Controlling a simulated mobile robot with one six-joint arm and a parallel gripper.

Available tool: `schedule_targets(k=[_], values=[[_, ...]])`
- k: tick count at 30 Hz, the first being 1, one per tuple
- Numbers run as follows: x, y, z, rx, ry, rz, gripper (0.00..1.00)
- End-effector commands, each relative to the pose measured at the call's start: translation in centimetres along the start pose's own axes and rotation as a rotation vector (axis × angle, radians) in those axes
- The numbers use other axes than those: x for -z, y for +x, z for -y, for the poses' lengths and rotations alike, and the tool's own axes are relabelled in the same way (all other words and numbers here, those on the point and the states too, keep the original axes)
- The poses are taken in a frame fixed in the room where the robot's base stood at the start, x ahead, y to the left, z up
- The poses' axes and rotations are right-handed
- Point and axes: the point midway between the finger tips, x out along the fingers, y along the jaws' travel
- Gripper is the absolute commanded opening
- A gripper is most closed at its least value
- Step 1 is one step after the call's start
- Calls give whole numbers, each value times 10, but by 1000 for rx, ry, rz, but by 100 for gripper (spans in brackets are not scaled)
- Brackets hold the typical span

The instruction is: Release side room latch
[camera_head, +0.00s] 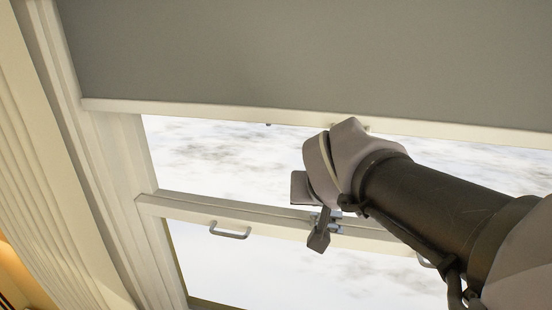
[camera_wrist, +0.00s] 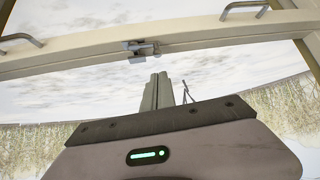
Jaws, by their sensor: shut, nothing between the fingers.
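The window latch (camera_wrist: 141,49) is a small grey metal fitting on the cream meeting rail (camera_wrist: 90,57), in the upper middle of the wrist view. In the head view a bit of the latch (camera_head: 336,226) shows beside my gripper (camera_head: 318,241), which hides the rest. In the wrist view my gripper's fingers (camera_wrist: 158,80) are together, with nothing between them. They point toward the rail, just short of the latch in the picture. I see a gap between fingertips and latch there; whether they touch in depth is unclear. Which way the latch is turned I cannot tell.
A grey blind (camera_head: 300,50) covers the upper window, its bottom bar just above my wrist. A metal pull handle (camera_head: 230,231) sits left on the rail; another (camera_wrist: 245,10) shows at the wrist view's right. A pale curtain (camera_head: 45,190) hangs at the left. Snowy ground lies outside.

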Motion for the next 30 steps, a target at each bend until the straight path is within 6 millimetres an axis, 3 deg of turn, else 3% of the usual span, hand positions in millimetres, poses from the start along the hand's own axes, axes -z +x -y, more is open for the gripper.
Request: schedule_targets(k=[6, 12, 18, 30], values=[[-1, 44, -1, -1, -2, 5, 0], [-1, 76, 0, -1, -1, 3, 0], [0, 87, 0, 0, -1, 1, 0], [-1, 87, 2, 4, -5, 0, 0]])
